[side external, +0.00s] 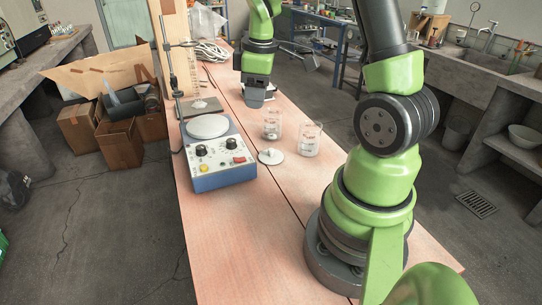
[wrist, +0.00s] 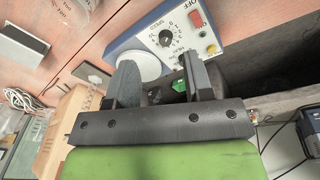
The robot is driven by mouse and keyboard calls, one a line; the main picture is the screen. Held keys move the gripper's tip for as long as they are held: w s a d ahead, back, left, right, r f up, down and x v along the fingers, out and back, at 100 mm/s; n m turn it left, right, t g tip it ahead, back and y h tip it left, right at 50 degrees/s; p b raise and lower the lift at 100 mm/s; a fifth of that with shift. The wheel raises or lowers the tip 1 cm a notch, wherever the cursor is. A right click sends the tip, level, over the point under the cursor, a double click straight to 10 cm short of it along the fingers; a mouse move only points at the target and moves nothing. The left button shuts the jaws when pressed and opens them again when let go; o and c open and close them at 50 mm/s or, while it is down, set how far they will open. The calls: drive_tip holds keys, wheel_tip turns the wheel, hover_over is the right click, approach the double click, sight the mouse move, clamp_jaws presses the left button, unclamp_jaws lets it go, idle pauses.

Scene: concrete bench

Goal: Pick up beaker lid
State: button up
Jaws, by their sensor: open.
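The beaker lid (side external: 271,156), a small pale disc with a knob, lies on the bench to the right of the hotplate stirrer. Two clear glass beakers stand behind it: one beaker (side external: 272,125) just behind, the other beaker (side external: 309,139) to its right. My gripper (side external: 256,98) is farther back along the bench, behind the beakers and apart from the lid. In the wrist view my gripper (wrist: 157,68) is open, with nothing seen held between its two dark fingers. I cannot make out the lid in the wrist view. Part of a clear glass vessel (wrist: 75,10) shows at its top edge.
The blue and white hotplate stirrer (side external: 215,155) stands left of the lid; it also shows beyond the fingers in the wrist view (wrist: 168,36). A stand rod (side external: 168,60) rises behind it. Cardboard boxes (side external: 120,143) are on the floor left. The bench front is clear.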

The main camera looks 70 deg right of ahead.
drive_tip(key=s+d+f+n+g, duration=0.1)
drive_tip(key=d+f+n, duration=0.1)
drive_tip(key=d+f, duration=0.4)
hover_over(271, 149)
drive_tip(key=shift+g+y, duration=0.3)
drive_tip(key=f, duration=0.5)
drive_tip(key=shift+s+a+f, duration=0.2)
drive_tip(key=shift+s+a, duration=0.05)
drive_tip(key=shift+s, duration=0.05)
drive_tip(key=shift+w+d+f, duration=0.1)
drive_tip(key=shift+w+f, duration=0.05)
drive_tip(key=shift+f, duration=1.4)
drive_tip(key=shift+w+d+f, duration=0.1)
drive_tip(key=shift+w+f, duration=0.05)
drive_tip(key=shift+f, duration=1.35)
clamp_jaws()
